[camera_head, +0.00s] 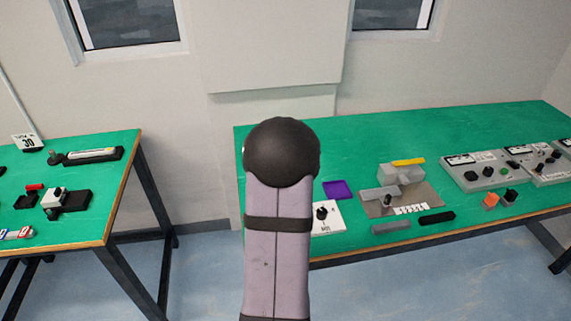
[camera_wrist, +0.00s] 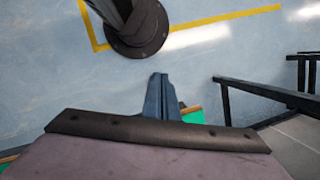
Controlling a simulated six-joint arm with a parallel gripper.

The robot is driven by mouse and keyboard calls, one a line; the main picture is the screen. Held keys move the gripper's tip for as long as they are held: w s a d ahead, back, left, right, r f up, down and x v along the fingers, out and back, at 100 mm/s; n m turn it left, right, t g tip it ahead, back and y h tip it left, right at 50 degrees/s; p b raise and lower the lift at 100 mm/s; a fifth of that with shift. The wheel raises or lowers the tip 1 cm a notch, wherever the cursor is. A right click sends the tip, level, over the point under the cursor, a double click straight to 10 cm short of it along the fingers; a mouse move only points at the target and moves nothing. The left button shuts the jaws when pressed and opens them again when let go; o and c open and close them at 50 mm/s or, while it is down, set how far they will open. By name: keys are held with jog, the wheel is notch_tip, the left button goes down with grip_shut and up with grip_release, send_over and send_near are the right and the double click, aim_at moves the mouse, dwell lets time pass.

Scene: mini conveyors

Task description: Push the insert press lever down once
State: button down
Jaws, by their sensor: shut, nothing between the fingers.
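On the right table in the head view, a grey block fixture (camera_head: 400,174) carries a yellow bar (camera_head: 408,162) along its top and stands on a flat plate. On the left table, a small black and white device (camera_head: 54,198) has a red handle (camera_head: 34,187) beside it. I cannot tell for certain which of these is the insert press lever. My gripper (camera_wrist: 160,76) shows in the wrist view, its fingers together and empty, above the floor and apart from both devices. In the head view my arm hides the gripper.
The green right table (camera_head: 460,125) also holds a purple tray (camera_head: 338,190), grey control boxes (camera_head: 483,171), an orange block (camera_head: 490,200) and a black bar (camera_head: 436,218). The green left table (camera_head: 105,180) stands apart, with floor between. Dark frame bars (camera_wrist: 270,92) cross the wrist view.

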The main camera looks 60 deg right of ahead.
jog(key=w+d+r+n+t+h+p, duration=0.1)
jog(key=w+d+r+t+p, duration=0.1)
jog(key=w+d+r, duration=0.3)
jog(key=w+d+r+t+h+p, duration=0.2)
jog(key=d+r, duration=0.6)
jog(key=d, duration=0.6)
jog(key=w+d+r+n+t+h+p, duration=0.1)
jog(key=w+d+r+t+p, duration=0.3)
jog(key=w+d, duration=0.4)
jog(key=shift+w+d+r+n+t+h, duration=0.3)
jog(key=shift+d+r+t, duration=0.5)
jog(key=shift+r, duration=0.55)
jog(key=shift+f, duration=0.1)
notch_tip(320, 180, down, 7)
jog(key=shift+f+b, duration=0.1)
jog(key=shift+b, duration=1.15)
jog(key=shift+f+b, duration=0.7)
jog(key=shift+b, duration=0.35)
